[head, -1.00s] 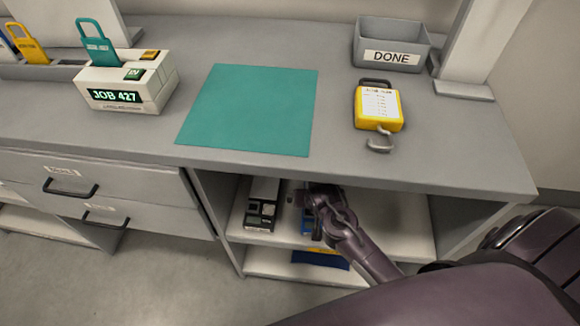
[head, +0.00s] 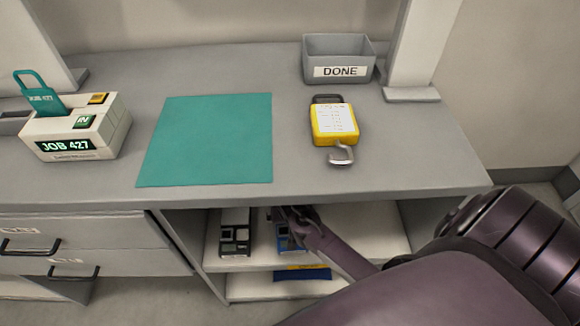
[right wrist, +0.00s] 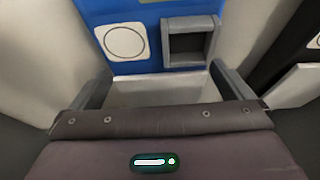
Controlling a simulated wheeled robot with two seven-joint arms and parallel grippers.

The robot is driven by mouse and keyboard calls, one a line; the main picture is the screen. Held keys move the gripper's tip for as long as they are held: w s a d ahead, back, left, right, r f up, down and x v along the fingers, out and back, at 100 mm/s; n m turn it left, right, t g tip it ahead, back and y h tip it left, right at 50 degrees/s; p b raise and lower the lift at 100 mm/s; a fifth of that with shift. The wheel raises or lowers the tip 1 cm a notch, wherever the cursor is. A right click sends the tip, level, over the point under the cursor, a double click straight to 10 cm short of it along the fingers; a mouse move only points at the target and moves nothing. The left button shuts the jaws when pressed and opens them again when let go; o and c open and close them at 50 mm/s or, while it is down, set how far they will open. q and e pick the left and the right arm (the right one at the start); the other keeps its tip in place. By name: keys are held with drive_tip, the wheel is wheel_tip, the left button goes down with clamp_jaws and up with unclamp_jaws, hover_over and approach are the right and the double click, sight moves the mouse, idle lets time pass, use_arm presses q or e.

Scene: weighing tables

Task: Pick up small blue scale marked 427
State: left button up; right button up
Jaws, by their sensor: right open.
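A small blue scale (head: 291,243) stands on the upper shelf under the table, partly hidden behind my right gripper (head: 287,215). No number on it can be read. In the right wrist view the blue scale (right wrist: 146,13) fills the top, with a round white disc and a grey square recess on its face. My right gripper (right wrist: 160,76) is open there, its two grey fingers apart, just short of the blue face or at its lower edge. I cannot tell whether they touch it. My left gripper is not in view.
A dark scale (head: 235,238) stands left of the blue one. A blue and yellow item (head: 303,275) lies on the lower shelf. The table above holds a teal mat (head: 205,140), a yellow tagged padlock-like item (head: 334,124), a DONE bin (head: 338,72) and a JOB 427 box (head: 75,130).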

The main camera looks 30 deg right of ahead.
drive_tip(key=shift+c, duration=0.4)
drive_tip(key=c, duration=1)
drive_tip(key=shift+r, duration=0.25)
